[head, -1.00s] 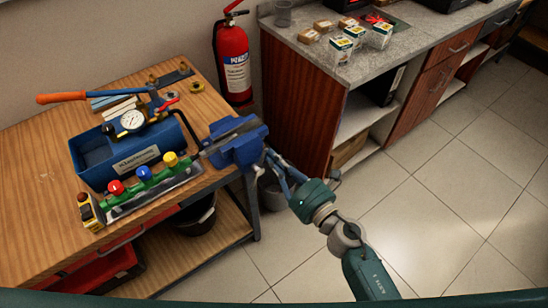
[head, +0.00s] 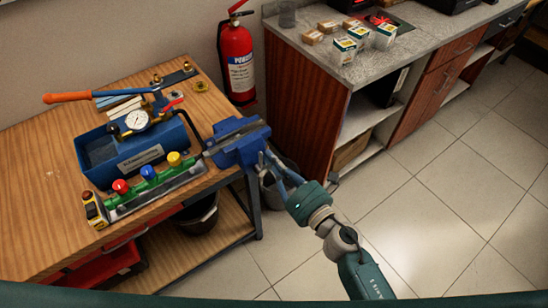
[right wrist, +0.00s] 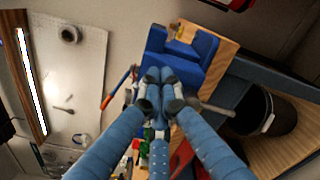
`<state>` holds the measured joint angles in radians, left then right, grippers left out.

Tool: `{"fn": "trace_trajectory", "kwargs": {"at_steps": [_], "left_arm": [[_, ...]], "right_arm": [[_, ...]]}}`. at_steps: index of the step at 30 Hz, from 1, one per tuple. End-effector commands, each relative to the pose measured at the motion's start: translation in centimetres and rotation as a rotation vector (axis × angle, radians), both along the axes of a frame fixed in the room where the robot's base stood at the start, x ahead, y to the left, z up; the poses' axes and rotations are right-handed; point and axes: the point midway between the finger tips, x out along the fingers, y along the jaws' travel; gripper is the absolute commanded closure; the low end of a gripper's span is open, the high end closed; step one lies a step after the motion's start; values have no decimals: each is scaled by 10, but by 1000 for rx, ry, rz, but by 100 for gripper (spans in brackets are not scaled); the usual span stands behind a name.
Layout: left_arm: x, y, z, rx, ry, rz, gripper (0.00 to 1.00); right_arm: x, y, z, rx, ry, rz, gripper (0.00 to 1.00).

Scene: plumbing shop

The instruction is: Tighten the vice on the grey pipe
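The blue vice (head: 244,151) sits at the right front corner of the wooden bench. A grey bar that looks like the grey pipe (head: 232,134) lies along the top of its jaws; the jaw gap is too small to make out. My right gripper (head: 265,158) is at the front of the vice. In the right wrist view its blue fingers (right wrist: 160,90) come together in front of the blue vice (right wrist: 203,48), closed around the vice handle; the metal handle rod (right wrist: 216,109) sticks out to their right. The gripped part is hidden. My left gripper is out of view.
A red fire extinguisher (head: 237,60) stands behind. A counter (head: 350,70) stands right. Open tiled floor lies before it.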

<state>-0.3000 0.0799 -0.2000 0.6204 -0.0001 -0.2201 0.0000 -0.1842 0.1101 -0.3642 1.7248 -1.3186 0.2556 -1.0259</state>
Motion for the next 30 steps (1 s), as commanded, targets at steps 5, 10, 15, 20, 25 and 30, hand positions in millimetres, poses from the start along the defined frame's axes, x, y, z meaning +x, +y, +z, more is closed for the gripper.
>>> {"fn": "trace_trajectory", "kwargs": {"at_steps": [5,10,15,20,25,30], "left_arm": [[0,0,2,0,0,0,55],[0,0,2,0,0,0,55],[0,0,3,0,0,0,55],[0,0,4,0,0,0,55],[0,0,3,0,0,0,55],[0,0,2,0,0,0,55]], "right_arm": [[-4,6,3,3,0,5,100],[-4,6,3,2,-1,5,100],[-8,11,4,2,0,6,100],[-13,17,6,2,-1,6,100],[-12,17,5,2,-1,5,100],[-14,20,5,3,0,5,100]]}}
